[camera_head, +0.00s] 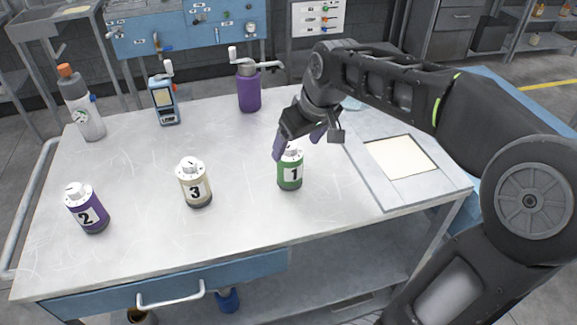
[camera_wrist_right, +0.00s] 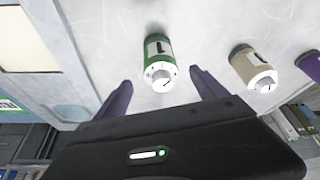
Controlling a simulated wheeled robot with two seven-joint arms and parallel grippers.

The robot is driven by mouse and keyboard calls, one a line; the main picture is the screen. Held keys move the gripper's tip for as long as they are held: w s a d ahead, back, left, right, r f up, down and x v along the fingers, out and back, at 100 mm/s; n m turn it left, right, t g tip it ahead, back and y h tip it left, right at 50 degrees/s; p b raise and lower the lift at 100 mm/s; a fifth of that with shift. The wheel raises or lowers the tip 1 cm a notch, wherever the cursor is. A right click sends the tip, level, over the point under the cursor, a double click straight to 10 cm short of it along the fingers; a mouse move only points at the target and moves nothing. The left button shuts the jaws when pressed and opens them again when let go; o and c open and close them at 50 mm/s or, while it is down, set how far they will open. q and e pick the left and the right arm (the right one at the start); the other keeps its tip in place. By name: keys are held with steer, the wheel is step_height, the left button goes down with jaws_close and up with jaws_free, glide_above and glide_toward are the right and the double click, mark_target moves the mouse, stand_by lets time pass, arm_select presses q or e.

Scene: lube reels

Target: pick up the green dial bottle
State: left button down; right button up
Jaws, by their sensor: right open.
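The green dial bottle (camera_head: 290,171) stands upright on the table, with a white dial top and a label marked 1. My right gripper (camera_head: 297,143) is open just above and behind its top in the head view, partly overlapping the dial. In the right wrist view the green bottle (camera_wrist_right: 157,62) lies ahead between the two spread purple fingers (camera_wrist_right: 160,88), and nothing is held. My left gripper is not in view.
A cream bottle marked 3 (camera_head: 195,183) and a purple bottle marked 2 (camera_head: 87,208) stand to the left on the table (camera_head: 240,220). A purple pump (camera_head: 248,88), a blue device (camera_head: 163,100) and a spray bottle (camera_head: 83,106) stand behind. A framed pad (camera_head: 400,157) lies right.

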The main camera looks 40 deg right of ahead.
mark_target(290, 156)
steer(key=shift+x, duration=0.85)
steer(key=shift+p+x, duration=0.5)
steer(key=shift+x, duration=2.15)
steer(key=shift+w+r, duration=0.1)
steer(key=shift+w, duration=0.05)
steer(key=shift+c, duration=0.5)
steer(key=c, duration=1.7)
